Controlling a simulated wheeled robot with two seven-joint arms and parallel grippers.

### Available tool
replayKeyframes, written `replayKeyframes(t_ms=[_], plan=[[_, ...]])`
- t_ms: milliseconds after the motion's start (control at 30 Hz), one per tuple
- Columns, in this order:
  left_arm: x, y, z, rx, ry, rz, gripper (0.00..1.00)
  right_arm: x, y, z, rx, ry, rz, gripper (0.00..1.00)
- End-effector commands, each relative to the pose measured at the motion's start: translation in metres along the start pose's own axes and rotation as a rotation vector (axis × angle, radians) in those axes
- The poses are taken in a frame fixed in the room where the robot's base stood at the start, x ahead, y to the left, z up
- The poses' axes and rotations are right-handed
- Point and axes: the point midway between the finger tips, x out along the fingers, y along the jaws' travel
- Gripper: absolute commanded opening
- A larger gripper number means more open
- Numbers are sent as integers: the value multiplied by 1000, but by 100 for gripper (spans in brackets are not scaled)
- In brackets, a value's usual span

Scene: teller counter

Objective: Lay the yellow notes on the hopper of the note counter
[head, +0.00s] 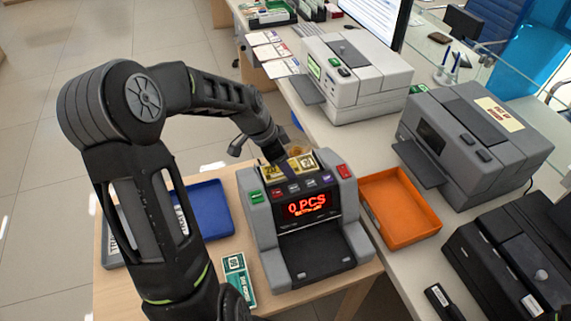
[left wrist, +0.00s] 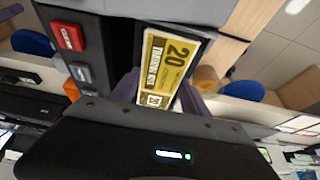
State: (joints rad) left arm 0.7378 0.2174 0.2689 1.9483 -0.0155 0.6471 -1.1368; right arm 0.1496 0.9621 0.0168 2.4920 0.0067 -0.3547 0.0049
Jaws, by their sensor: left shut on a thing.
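The note counter (head: 262,220) stands on the wooden table, its display reading 0 PCS. The yellow notes (head: 305,162) are at its top, over the hopper area behind the button row. In the left wrist view the notes (left wrist: 172,55) show a printed 20 and lie beside the counter's buttons. My left gripper (head: 287,168) reaches down over the counter's top and is shut on the notes. Its purple fingers (left wrist: 160,92) show on either side of the notes' near end. Whether the notes touch the hopper floor cannot be told. My right gripper is not in view.
A blue tray (head: 208,205) is left of the counter and an orange tray (head: 395,222) is right of it. A green note bundle (head: 236,272) lies at the counter's front left. Grey machines (head: 355,70) (head: 480,130) stand on the counter behind.

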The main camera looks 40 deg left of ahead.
Motion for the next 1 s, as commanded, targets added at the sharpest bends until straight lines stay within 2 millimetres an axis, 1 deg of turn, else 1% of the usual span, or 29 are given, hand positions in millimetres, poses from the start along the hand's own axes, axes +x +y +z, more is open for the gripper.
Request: replayKeyframes(t_ms=[100,333,433,467,700,733,1000], plan=[[7,0,2,1,1,-1,14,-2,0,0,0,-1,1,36],[7,0,3,1,1,-1,14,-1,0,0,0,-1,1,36],[11,0,4,1,0,-1,14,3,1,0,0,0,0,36],[11,0,4,1,0,-1,55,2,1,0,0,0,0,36],[9,0,4,0,0,-1,74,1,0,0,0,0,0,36],[9,0,4,0,0,-1,76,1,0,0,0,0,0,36],[8,0,3,0,0,-1,76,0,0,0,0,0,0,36]])
